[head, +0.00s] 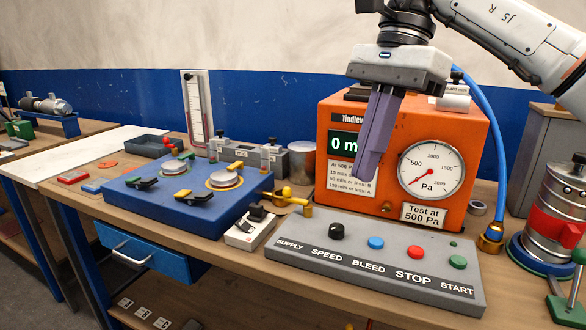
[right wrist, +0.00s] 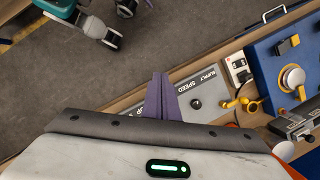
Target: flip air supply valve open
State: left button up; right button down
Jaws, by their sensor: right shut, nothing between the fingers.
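The air supply valve (head: 288,196) is a yellow and brass fitting behind the left end of the grey control panel (head: 380,262), near its SUPPLY label. A small yellow upright post or handle end (head: 307,210) shows at the panel's corner. The valve also shows in the right wrist view (right wrist: 245,103), to the right of my fingers. I cannot tell the valve's position for certain. My right gripper (head: 368,176) has its purple fingers shut and empty. It hangs above the panel in front of the orange tester, to the right of the valve and apart from it. My left gripper is not in view.
The orange pressure tester (head: 392,130) with its round gauge stands behind the panel. A blue fixture (head: 190,205) with clamps sits on the left, and a white switch box (head: 250,228) stands close to the valve. A blue hose (head: 497,130) and a metal cylinder (head: 560,200) are at right.

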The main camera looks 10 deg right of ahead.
aim_at(287, 192)
jog(key=i, duration=1.1)
